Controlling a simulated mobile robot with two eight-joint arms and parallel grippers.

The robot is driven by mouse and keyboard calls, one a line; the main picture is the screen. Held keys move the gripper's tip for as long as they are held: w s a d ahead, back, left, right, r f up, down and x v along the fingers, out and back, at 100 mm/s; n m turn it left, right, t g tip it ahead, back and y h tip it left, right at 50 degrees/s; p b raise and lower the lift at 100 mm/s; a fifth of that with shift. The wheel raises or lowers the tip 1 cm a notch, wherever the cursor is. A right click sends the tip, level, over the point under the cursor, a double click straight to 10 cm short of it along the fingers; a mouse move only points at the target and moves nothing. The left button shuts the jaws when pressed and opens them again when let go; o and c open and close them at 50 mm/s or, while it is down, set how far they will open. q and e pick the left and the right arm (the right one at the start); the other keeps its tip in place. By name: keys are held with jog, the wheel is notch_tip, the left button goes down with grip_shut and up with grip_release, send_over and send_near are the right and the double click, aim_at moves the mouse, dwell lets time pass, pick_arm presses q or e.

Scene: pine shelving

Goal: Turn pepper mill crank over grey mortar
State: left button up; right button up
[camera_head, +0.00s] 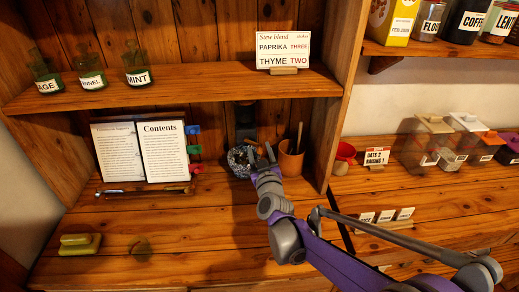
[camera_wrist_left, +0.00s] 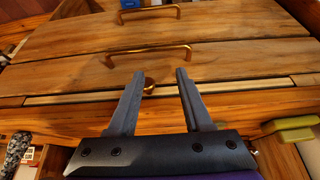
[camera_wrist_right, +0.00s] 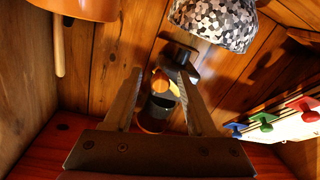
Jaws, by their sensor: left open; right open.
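The grey speckled mortar (camera_head: 240,161) stands at the back of the counter; in the right wrist view it (camera_wrist_right: 215,22) shows at the top. The dark pepper mill (camera_head: 245,113) is at the back wall above the mortar, partly in shadow. In the right wrist view the dark mill (camera_wrist_right: 157,108), with an orange-brown knob (camera_wrist_right: 161,83), shows between my right fingers. My right gripper (camera_head: 262,154) is open just right of the mortar; whether it touches the mill I cannot tell. My left gripper (camera_wrist_left: 160,74) is open and empty in front of wooden drawer fronts, outside the head view.
A terracotta pot (camera_head: 289,160) with a wooden handle stands close right of the mortar. An open book (camera_head: 140,150) with coloured tabs is to the left. A yellow-green box (camera_head: 79,245) sits at front left. A shelf (camera_head: 190,88) overhangs the mill.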

jog(key=shift+w, duration=0.35)
grip_shut()
jog(key=shift+m, duration=0.3)
dwell(0.6)
